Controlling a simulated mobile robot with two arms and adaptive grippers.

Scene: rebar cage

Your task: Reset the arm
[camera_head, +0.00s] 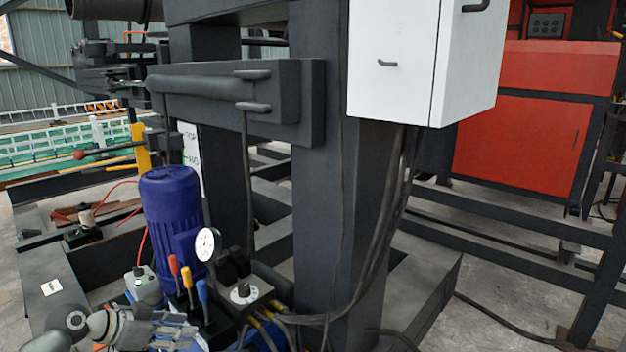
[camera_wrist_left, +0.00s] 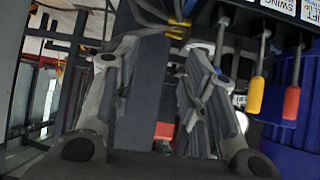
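My left gripper (camera_head: 165,328) is at the lower left of the head view, low in front of the hydraulic unit and left of its levers. In the left wrist view its two fingers (camera_wrist_left: 168,95) stand apart with a gap between them, and nothing is held. Three levers stand close by: red (camera_head: 173,266), yellow (camera_head: 187,277) and blue (camera_head: 202,290). In the left wrist view the yellow lever (camera_wrist_left: 257,96) and the red lever (camera_wrist_left: 291,101) hang right of the fingers, apart from them. The blue handle is not clearly seen there. My right gripper is not in view.
A dark post (camera_head: 325,210) carries a white cabinet (camera_head: 392,62). Loose cables (camera_head: 395,200) hang below it. A red machine (camera_head: 525,120) stands at the back right.

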